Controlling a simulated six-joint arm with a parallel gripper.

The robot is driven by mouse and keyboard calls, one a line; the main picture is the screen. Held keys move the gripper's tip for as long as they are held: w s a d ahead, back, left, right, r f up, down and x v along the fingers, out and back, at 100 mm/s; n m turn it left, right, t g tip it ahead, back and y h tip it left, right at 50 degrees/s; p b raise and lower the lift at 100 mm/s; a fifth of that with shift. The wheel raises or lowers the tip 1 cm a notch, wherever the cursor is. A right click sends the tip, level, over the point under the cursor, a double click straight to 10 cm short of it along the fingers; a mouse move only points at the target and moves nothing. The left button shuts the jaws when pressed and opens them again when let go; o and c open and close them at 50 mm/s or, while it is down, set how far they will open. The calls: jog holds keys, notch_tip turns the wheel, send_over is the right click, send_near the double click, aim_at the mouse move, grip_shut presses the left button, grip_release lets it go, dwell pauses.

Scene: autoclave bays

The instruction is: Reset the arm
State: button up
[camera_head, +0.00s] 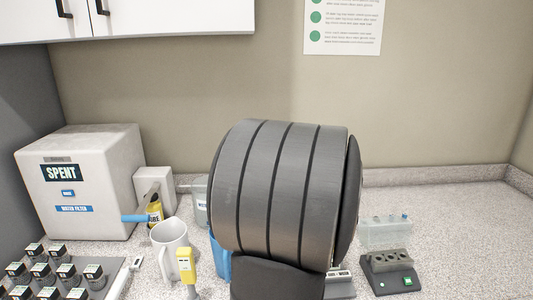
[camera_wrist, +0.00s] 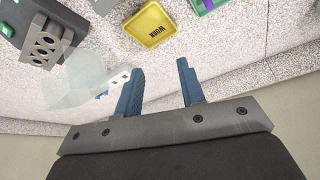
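My gripper (camera_wrist: 160,68) shows in the wrist view with its two blue fingers spread apart. Nothing is between them, only speckled counter behind. In the head view my own dark grey arm link fills the middle and hides the gripper and part of the counter.
In the head view, a white SPENT box (camera_head: 85,190), white mug (camera_head: 168,245), yellow-topped device (camera_head: 186,265) and rack of vials (camera_head: 100,285) are left. A dark block with holes (camera_head: 391,270) and clear container (camera_head: 385,233) are right. The wrist view shows a yellow WORK tray (camera_wrist: 150,24).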

jog(key=shift+f, duration=0.1)
jog(key=x, duration=1.2)
notch_tip(320, 180, up, 2)
jog(key=shift+r, duration=0.7)
